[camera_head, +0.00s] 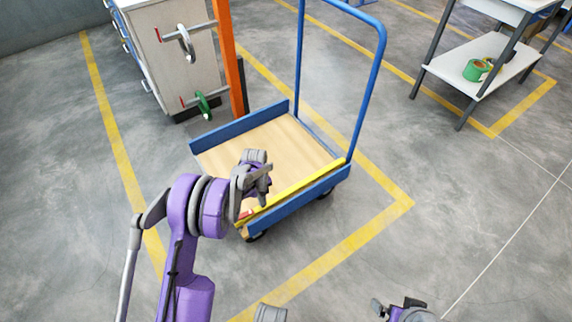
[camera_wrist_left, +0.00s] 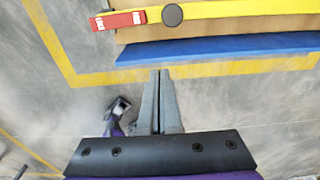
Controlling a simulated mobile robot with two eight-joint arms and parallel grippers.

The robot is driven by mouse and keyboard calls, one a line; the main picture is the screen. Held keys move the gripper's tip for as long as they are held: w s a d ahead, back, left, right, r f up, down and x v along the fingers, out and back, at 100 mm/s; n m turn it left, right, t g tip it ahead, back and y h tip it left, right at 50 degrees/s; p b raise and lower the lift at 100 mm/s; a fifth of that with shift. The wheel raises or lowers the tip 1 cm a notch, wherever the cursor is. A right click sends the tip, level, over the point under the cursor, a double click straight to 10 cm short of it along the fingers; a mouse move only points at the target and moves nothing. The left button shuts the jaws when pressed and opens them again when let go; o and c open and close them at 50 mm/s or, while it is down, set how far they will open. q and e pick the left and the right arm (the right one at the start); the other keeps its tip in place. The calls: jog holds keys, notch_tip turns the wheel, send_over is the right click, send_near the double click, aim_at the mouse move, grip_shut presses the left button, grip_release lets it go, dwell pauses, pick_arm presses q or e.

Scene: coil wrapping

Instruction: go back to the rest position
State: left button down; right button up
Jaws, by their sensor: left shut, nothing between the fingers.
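My left gripper (camera_head: 265,196) is in front of the blue cart, over its near side in the head view. Its two grey fingers (camera_wrist_left: 160,75) are together in the left wrist view, with nothing between them. Part of my right arm's end (camera_head: 402,311) shows at the bottom edge of the head view, and its fingers cannot be made out clearly.
A blue cart (camera_head: 268,214) with a wooden deck stands below my left gripper. A yellow bar (camera_head: 300,190) with a red end (camera_wrist_left: 120,20) lies along its near edge. A white cabinet (camera_head: 160,50) with hooks holds coils, one green (camera_head: 203,105). A shelf table (camera_head: 450,68) holds green tape (camera_head: 476,70).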

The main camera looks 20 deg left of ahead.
pick_arm(q)
jog(key=s+d+r+n+t, duration=0.1)
jog(key=s+d+r+n, duration=0.1)
jog(key=s+r+n, duration=0.3)
jog(key=s+d+r+n, duration=0.1)
jog(key=s+r+n, duration=0.15)
jog(key=r, duration=0.55)
jog(key=s+d+r+n+t, duration=0.1)
jog(key=s+d+r+n, duration=0.1)
jog(key=r+n, duration=0.3)
jog(key=s+d+r+n+t, duration=0.1)
jog(key=s+d+r+n, duration=0.15)
jog(key=s+n, duration=0.55)
jog(key=s+d+r+n+t, duration=0.1)
jog(key=s+r+n+t, duration=0.3)
jog(key=s, duration=0.8)
notch_tip(320, 180, up, 25)
jog(key=w+n+g+p, duration=0.1)
jog(key=p, duration=2.1)
jog(key=shift+w+y+p, duration=0.25)
jog(key=shift+y+p, duration=0.05)
pick_arm(e)
notch_tip(320, 180, up, 26)
jog(key=w+t, duration=0.1)
